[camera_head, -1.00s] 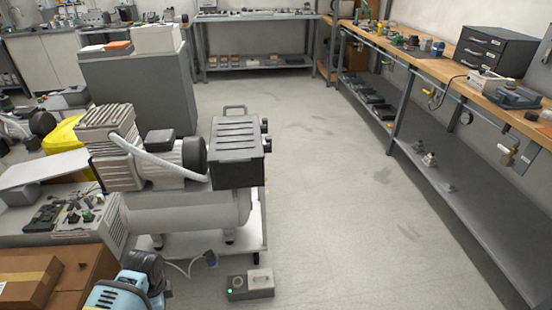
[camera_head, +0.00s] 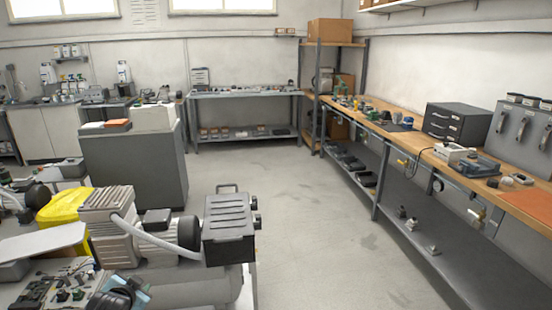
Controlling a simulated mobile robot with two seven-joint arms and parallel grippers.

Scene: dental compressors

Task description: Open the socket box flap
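No flap can be made out clearly at this distance. A small light box (camera_head: 476,215) is mounted under the front edge of the right workbench; it may be the socket box, but I cannot tell for sure. Another small fitting with a yellow part (camera_head: 402,162) is farther along the same bench edge. Neither gripper shows. A light-blue and black piece at the bottom left, seemingly part of my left arm, is cut off by the frame edge, and its fingers are not visible.
A compressor (camera_head: 150,237) with a dark ribbed box (camera_head: 229,228) stands in front at the left. A grey cabinet (camera_head: 135,170) is behind it. The right workbench (camera_head: 418,146) runs along the wall above a lower shelf (camera_head: 420,240). The floor (camera_head: 310,230) between is clear.

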